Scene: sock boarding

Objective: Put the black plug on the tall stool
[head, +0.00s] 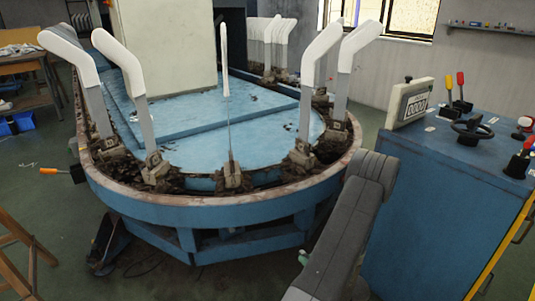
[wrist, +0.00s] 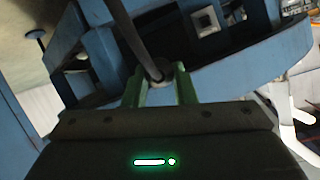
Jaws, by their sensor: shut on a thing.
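I cannot tell whether this is the black plug. In the head view, my grey arm reaches down in front of the blue machine, and a small green part of my gripper (head: 303,257) shows beside it. What it holds is hidden there. Wooden legs (head: 22,250) stand at the lower left edge; I cannot tell whether they belong to the tall stool, and no seat shows.
The blue oval machine (head: 190,208) with upright white sock forms fills the middle. A blue control cabinet (head: 430,220) with levers and a handwheel stands at right. A dark pedal-like thing (head: 109,243) is on the floor. Green floor (head: 60,215) is open at left.

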